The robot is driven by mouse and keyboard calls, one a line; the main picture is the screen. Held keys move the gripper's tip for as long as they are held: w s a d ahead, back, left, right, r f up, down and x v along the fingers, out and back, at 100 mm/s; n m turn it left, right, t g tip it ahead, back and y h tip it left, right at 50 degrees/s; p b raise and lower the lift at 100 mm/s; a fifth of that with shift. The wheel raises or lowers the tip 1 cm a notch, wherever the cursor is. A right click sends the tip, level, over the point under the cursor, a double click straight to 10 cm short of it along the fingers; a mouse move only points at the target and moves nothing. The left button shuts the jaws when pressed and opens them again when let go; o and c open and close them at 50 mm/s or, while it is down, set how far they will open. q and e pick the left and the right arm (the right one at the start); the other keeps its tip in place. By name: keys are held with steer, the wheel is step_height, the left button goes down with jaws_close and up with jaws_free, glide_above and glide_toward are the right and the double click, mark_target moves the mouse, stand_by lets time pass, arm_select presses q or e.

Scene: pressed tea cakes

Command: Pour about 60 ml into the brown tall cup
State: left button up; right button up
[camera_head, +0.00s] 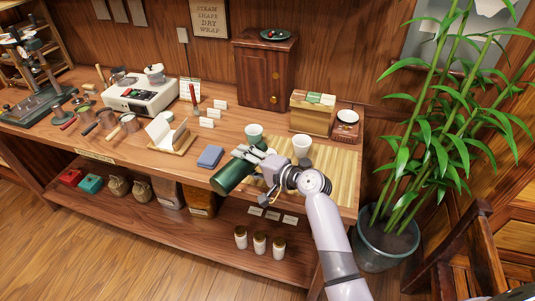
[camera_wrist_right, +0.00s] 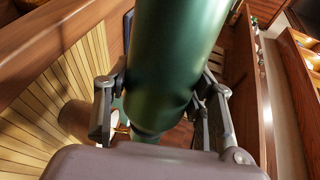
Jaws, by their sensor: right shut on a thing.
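My right gripper (camera_head: 256,164) is shut on a dark green cylindrical flask (camera_head: 231,177) and holds it tilted above the front of the table. The flask fills the middle of the right wrist view (camera_wrist_right: 175,55), between the two fingers. A pale green cup (camera_head: 254,132) stands just behind the gripper, and a cream cup (camera_head: 302,144) stands to its right on the bamboo mat (camera_head: 335,173). A brownish cup (camera_wrist_right: 74,118) with a pale inside shows in the right wrist view. I cannot tell which cup it matches in the head view. No stream of liquid is visible. My left gripper is out of view.
A small dark object (camera_head: 305,163) is near the cream cup. A blue folded cloth (camera_head: 210,156) lies left of the flask. A wooden box (camera_head: 310,117) and small cabinet (camera_head: 264,75) stand behind. A potted bamboo (camera_head: 390,235) stands right of the table.

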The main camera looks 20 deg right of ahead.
mark_target(245, 171)
stand_by(0.4)
step_height(245, 171, down, 2)
steer(key=b, duration=0.2)
steer(key=n+b, duration=0.1)
steer(key=b, duration=0.1)
steer(key=shift+s+a+f+t+h, duration=0.15)
steer(key=shift+f+t+h, duration=0.1)
steer(key=shift+t+h, duration=0.05)
steer(key=shift+s+a+f+n+b, duration=0.1)
steer(key=shift+a+f+n+b, duration=0.1)
steer(key=shift+n+b, duration=0.55)
steer(key=shift+r+n, duration=0.35)
steer(key=shift+r, duration=0.15)
steer(key=shift+d+r+n+t+h, duration=0.3)
steer(key=shift+r+n+t, duration=0.2)
steer(key=shift+n, duration=0.2)
